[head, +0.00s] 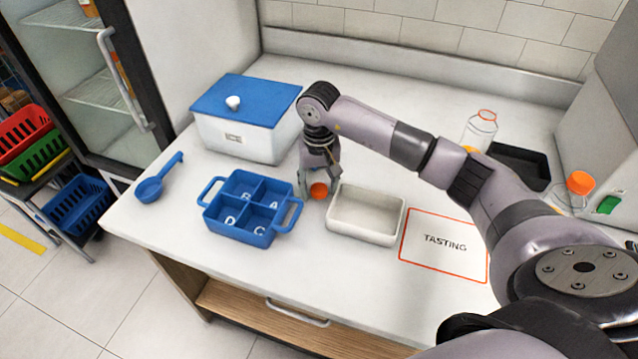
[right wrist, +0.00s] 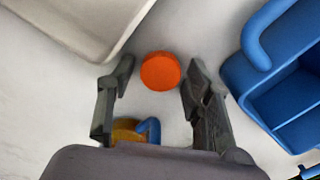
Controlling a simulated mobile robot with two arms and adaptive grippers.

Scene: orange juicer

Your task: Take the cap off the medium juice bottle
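My right gripper (head: 318,186) points down over the counter between the blue four-part caddy and the beige tray. Its fingers are apart, on either side of a round orange cap (head: 319,190). In the right wrist view the cap (right wrist: 160,71) lies between the fingertips (right wrist: 160,75), with a narrow gap at the left finger; contact on the right is unclear. Whether a bottle is under the cap cannot be seen. A clear bottle (head: 481,128) with an orange rim stands at the back right. Another clear bottle with an orange cap (head: 580,182) stands at the right. My left gripper is not in view.
The blue caddy (head: 237,237) is left of my right gripper and the beige tray (head: 365,237) right of it. A blue-lidded white box (head: 240,137) stands behind. A blue scoop (head: 150,188), TASTING mat (head: 440,268) and black tray (head: 536,168) are also on the counter.

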